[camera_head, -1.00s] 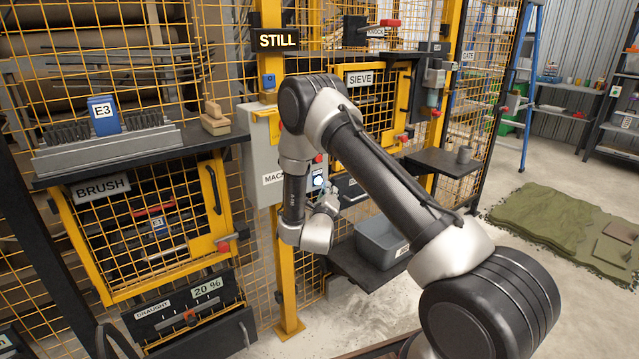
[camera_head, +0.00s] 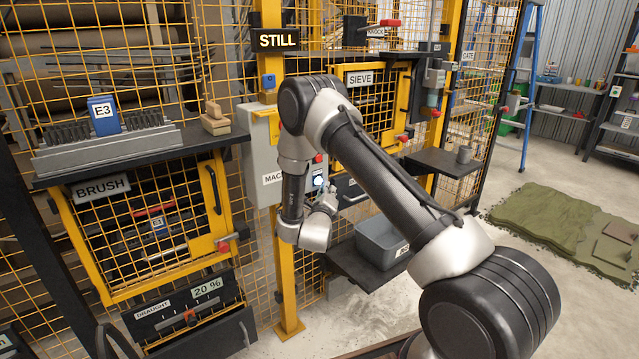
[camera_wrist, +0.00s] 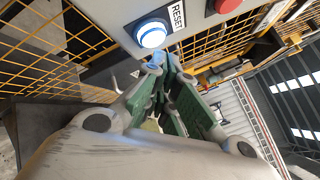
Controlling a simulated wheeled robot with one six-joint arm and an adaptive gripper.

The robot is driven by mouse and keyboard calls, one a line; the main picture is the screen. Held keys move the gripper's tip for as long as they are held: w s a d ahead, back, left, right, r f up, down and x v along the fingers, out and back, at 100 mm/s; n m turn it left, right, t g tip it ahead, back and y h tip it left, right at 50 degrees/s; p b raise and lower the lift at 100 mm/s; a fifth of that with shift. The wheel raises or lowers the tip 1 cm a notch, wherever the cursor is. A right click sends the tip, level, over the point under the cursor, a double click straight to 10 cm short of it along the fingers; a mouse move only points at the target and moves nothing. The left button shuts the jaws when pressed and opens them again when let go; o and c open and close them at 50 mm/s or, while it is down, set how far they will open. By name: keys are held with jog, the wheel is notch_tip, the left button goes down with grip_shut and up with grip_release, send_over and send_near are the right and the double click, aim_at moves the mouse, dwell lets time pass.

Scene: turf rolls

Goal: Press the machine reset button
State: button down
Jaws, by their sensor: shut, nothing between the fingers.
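The reset button (camera_wrist: 152,34) is a round white-lit button with a blue rim, beside a "RESET" label (camera_wrist: 177,16) in the wrist view. In the head view the button (camera_head: 319,181) shows lit on the grey machine box (camera_head: 262,150), just right of my arm. My gripper (camera_wrist: 160,66) is shut and empty. Its fingertips are just below the button in the wrist view. Whether they touch it I cannot tell. In the head view my gripper (camera_head: 328,196) is partly hidden by my wrist.
A red button (camera_wrist: 227,5) sits to the right of the reset label. Yellow mesh fencing surrounds the box. A grey bin (camera_head: 382,242) stands on a dark shelf below right. A "STILL" sign (camera_head: 278,40) hangs above.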

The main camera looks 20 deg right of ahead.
jog(key=shift+w, duration=0.15)
dwell(0.5)
jog(key=shift+w+a, duration=0.15)
jog(key=shift+w, duration=0.1)
jog(key=shift+w+a, duration=0.15)
jog(key=shift+w, duration=0.25)
dwell(0.7)
jog(key=shift+s, duration=0.15)
jog(key=shift+s+d, duration=0.25)
jog(key=shift+s, duration=0.4)
jog(key=shift+s+d, duration=0.25)
jog(key=shift+s, duration=0.55)
jog(key=shift+s+d, duration=0.3)
jog(key=shift+s, duration=0.5)
jog(key=shift+s+d, duration=0.25)
jog(key=shift+s, duration=0.55)
